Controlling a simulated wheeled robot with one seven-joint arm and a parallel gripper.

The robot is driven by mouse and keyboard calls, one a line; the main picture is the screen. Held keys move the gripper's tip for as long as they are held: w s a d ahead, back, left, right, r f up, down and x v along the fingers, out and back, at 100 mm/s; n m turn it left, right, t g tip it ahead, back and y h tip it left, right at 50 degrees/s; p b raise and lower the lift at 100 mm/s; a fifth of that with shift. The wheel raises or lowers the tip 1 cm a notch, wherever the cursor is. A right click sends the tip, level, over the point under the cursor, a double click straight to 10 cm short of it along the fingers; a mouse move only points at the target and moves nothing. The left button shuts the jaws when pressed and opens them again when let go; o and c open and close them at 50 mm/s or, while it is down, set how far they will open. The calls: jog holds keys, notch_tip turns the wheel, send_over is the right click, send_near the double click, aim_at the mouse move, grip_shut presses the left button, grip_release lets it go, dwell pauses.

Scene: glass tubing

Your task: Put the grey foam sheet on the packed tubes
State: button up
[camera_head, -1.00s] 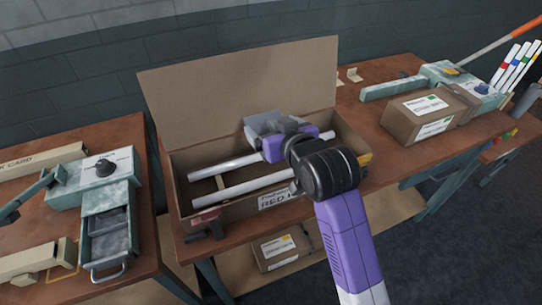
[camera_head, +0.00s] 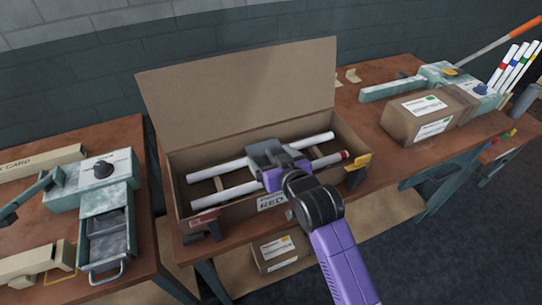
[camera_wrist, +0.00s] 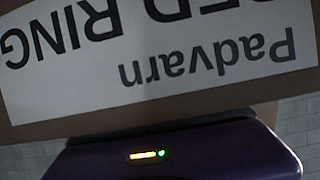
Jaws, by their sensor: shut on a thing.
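My gripper (camera_head: 273,170) is low over the open cardboard box (camera_head: 180,158), shut on the front tube (camera_head: 225,195). This white tube has a red band at its right end and lies lengthwise within the box outline. My gripper hides its middle and the fingertips; I cannot tell whether the tube rests on its supports. A second white tube (camera_head: 218,170) lies behind it, roughly parallel. I cannot make out a grey foam sheet in any view. The wrist view shows the box's "Padvarn RED RING" label (camera_wrist: 200,55) upside down, close up.
The box lid (camera_head: 240,90) stands open at the back. A red clamp (camera_head: 205,220) and a yellow one (camera_head: 357,165) are at the box's front corners. A closed carton (camera_head: 430,112) stands to the right. An open drawer (camera_head: 107,230) is on the left table.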

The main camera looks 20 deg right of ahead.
jog(key=shift+f, duration=0.1)
jog(key=shift+f, duration=0.1)
jog(key=o, duration=1.1)
jog(key=shift+c, duration=0.2)
jog(key=shift+r, duration=0.2)
jog(key=v, duration=1.2)
jog(key=shift+r, duration=0.15)
